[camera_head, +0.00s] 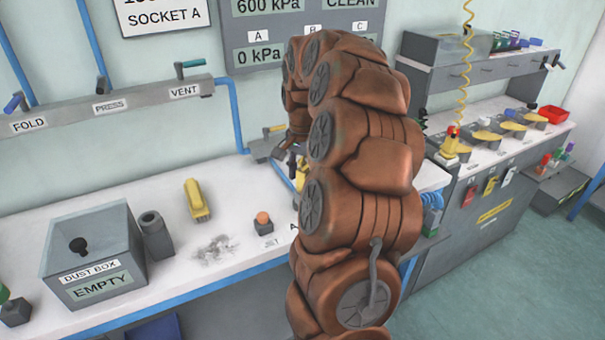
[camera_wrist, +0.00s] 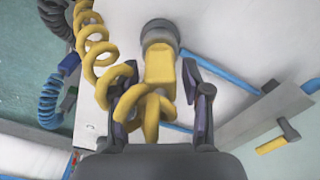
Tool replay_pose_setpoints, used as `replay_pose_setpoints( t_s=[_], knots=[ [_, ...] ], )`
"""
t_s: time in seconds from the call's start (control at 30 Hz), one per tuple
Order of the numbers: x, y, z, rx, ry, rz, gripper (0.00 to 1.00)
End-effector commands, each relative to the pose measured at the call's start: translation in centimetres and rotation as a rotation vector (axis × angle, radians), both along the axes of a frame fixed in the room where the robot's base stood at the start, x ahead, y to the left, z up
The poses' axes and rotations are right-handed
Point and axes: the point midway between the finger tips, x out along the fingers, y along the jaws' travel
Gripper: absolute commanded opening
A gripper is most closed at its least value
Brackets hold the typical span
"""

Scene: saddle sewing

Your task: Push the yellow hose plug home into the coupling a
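In the wrist view the yellow hose plug (camera_wrist: 160,66) stands at the round grey coupling (camera_wrist: 160,33), its far end at the ring. I cannot tell how deep it sits. My gripper (camera_wrist: 160,72) has its two dark fingers on either side of the plug, with narrow gaps showing. A yellow coiled hose (camera_wrist: 98,60) loops in front of the plug's near end and past the left finger. In the head view my brown arm hides most of the coupling area. My gripper's dark end (camera_head: 288,152) shows only partly, left of the arm.
A dust box (camera_head: 93,250) marked EMPTY and a yellow-handled brush (camera_head: 197,200) are on the white bench at left. A gauge panel (camera_head: 250,30) reads 600 kPa and 0 kPa. In the wrist view a blue coiled hose (camera_wrist: 48,98) hangs at left and a yellow-handled lever (camera_wrist: 275,142) is at right.

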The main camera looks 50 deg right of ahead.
Motion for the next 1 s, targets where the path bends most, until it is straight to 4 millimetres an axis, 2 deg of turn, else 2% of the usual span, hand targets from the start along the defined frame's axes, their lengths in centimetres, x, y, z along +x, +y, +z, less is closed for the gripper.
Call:
replay_pose_setpoints(
  t_s=[0.47,1.0],
  knots=[
    [0.0,0.0,0.6,-0.001,0.0,0.0,0.59],
    [0.1,-0.1,8.5,-0.002,-0.004,-0.001,0.59]
  ],
)
